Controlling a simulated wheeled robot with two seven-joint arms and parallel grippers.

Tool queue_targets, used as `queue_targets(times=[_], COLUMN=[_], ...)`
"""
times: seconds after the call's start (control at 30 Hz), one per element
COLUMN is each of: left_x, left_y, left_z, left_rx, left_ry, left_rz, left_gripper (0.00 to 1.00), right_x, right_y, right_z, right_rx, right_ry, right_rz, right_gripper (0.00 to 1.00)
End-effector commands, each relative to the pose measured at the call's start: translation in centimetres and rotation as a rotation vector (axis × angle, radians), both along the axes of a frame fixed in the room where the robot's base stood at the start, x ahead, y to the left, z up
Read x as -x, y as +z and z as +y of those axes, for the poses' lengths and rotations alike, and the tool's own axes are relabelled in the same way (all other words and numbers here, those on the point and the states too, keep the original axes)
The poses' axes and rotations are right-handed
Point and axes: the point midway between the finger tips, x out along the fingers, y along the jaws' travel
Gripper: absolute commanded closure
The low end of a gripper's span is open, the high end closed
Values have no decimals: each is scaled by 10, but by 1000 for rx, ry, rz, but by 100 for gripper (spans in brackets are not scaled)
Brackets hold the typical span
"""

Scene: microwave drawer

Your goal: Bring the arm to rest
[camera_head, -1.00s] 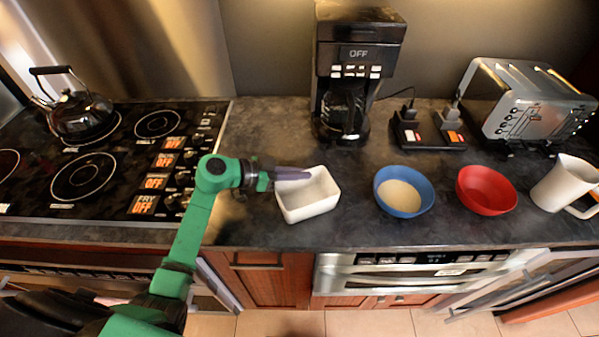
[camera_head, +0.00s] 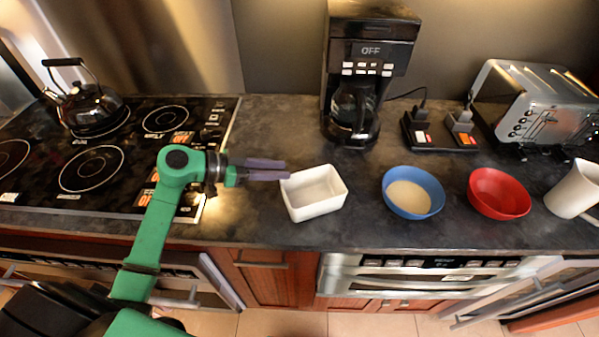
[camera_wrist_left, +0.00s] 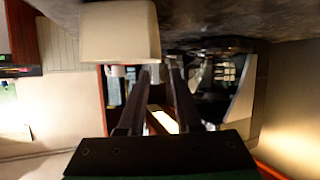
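My left arm reaches in from the lower left in the head view. Its left gripper (camera_head: 287,169) is open and empty, with its two purple-grey fingers apart and pointing right. The fingertips are just left of the rim of a white rectangular bowl (camera_head: 315,208), which stands on the counter. In the left wrist view, the two fingers (camera_wrist_left: 157,75) show a gap with nothing held between them. A pale block-like shape, likely the white bowl (camera_wrist_left: 120,35), shows near their tips. My right gripper is not in view.
A blue bowl (camera_head: 413,209) with pale contents, a red bowl (camera_head: 499,207) and a white mug (camera_head: 573,189) stand along the dark counter (camera_head: 280,125). Behind are a coffee maker (camera_head: 366,50) and a toaster (camera_head: 540,105). A kettle (camera_head: 90,108) sits on the stove at left.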

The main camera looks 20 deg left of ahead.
Motion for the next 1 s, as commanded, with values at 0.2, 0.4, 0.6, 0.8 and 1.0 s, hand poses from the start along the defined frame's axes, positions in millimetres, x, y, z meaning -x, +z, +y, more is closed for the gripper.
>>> queue_targets(times=[0.2,0.4,0.6,0.8,1.0], left_x=[19,20,20,20,20], left_y=[12,15,15,32,77], left_z=[26,28,27,27,27], left_rx=[-1,1,1,1,1], left_ry=[-1,-1,-1,-1,-1], left_rz=[1,-1,-1,-1,-1], left_gripper=[67,67,67,67,67], right_x=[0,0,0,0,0], right_y=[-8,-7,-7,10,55], right_z=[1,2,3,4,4], right_rx=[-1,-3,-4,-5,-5], right_ry=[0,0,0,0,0], right_rz=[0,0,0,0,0], right_gripper=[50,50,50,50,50])
